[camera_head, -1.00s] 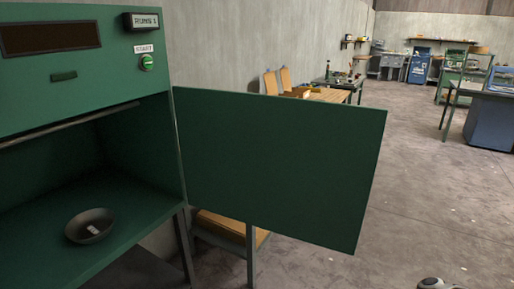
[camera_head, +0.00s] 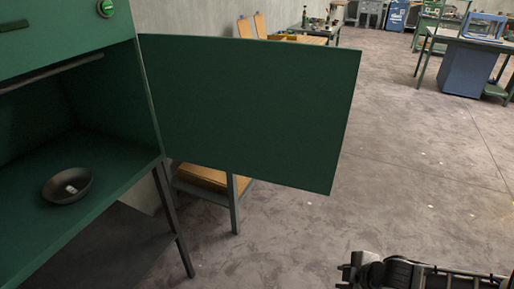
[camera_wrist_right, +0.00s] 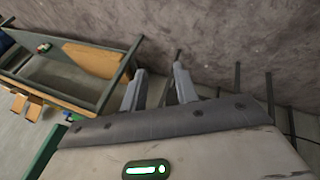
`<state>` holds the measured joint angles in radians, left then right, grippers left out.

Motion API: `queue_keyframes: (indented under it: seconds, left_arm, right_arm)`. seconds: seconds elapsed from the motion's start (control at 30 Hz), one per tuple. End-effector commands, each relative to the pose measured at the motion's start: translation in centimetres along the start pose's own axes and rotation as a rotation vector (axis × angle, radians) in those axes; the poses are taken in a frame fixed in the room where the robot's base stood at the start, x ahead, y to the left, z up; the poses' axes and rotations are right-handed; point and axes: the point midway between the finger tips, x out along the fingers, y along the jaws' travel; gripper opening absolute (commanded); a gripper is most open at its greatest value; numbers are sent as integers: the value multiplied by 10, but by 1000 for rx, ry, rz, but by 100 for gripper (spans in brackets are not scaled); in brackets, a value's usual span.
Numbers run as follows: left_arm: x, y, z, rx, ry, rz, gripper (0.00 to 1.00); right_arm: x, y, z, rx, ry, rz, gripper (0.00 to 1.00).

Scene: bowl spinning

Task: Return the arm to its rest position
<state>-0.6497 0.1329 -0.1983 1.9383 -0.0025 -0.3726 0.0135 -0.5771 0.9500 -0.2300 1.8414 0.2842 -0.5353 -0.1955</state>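My right gripper (camera_head: 345,272) is at the lower right of the head view, over the floor and apart from the green machine and its door. In the right wrist view its two fingers (camera_wrist_right: 158,80) stand apart with nothing between them. My left gripper is not in view. A dark bowl (camera_head: 67,186) with a small light piece inside sits on the floor of the green machine's chamber (camera_head: 110,178) at the left.
The machine's green door (camera_head: 250,110) stands wide open to the right. A green start button (camera_head: 106,8) is on the machine's front. A blue-grey workbench (camera_head: 465,65) is far right. The floor between is clear.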

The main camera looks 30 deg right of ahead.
Motion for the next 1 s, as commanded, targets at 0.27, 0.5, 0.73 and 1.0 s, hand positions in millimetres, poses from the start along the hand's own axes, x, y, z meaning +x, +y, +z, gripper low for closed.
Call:
queue_keyframes:
  seconds: [0.27,0.5,0.73,1.0]
  left_arm:
    - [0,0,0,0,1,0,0]
    - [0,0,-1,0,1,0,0]
    - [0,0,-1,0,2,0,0]
    - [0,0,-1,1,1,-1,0]
  right_arm:
    - [-21,-6,-56,6,227,104,30]
    - [-13,-49,-85,230,278,78,30]
    - [-10,-95,-134,510,344,43,30]
    - [-12,-121,-180,733,394,15,30]
